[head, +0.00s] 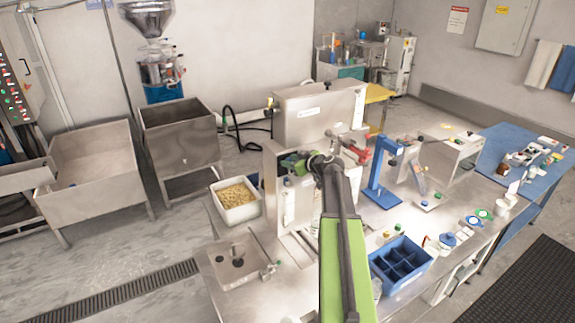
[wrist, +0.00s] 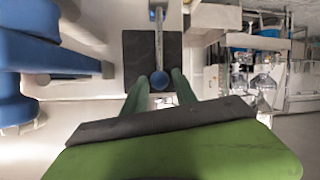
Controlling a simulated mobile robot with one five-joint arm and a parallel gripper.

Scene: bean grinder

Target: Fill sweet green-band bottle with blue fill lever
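I cannot tell whether the knob is at fingertip depth. In the head view my gripper (head: 295,163) is at the steel machine, and my arm hides much of that spot. I cannot pick out the sweet green-band bottle with certainty.
A blue stand (head: 383,180) is right of my arm, with a blue divided crate (head: 418,262) nearer. A white bin of yellowish pieces (head: 250,211) is at left. Clear glassware (wrist: 263,82) shows right of my gripper. A large blue part (wrist: 22,70) is close at left.

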